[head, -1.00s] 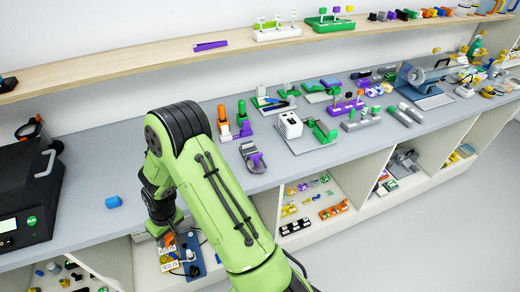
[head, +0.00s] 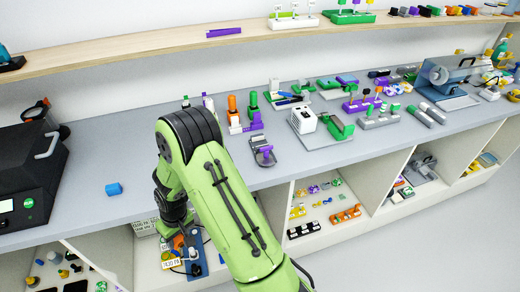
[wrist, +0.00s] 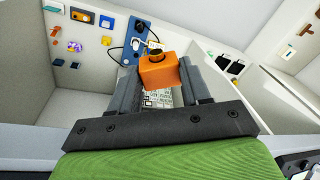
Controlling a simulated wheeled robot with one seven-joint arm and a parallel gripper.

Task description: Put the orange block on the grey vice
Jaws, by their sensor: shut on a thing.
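An orange block (wrist: 158,72) with a dark round hole or knob on top is between the fingers of my gripper (wrist: 160,78) in the wrist view. The fingers are shut on it, one on each side. In the head view my green arm hangs over the bench's front edge, and the block cannot be made out there. A small grey device with purple parts, which looks like the grey vice (head: 263,150), stands near the bench's front edge, right of my arm. The gripper is apart from it, lower and to the left.
Open shelves (head: 330,205) lie below the bench.

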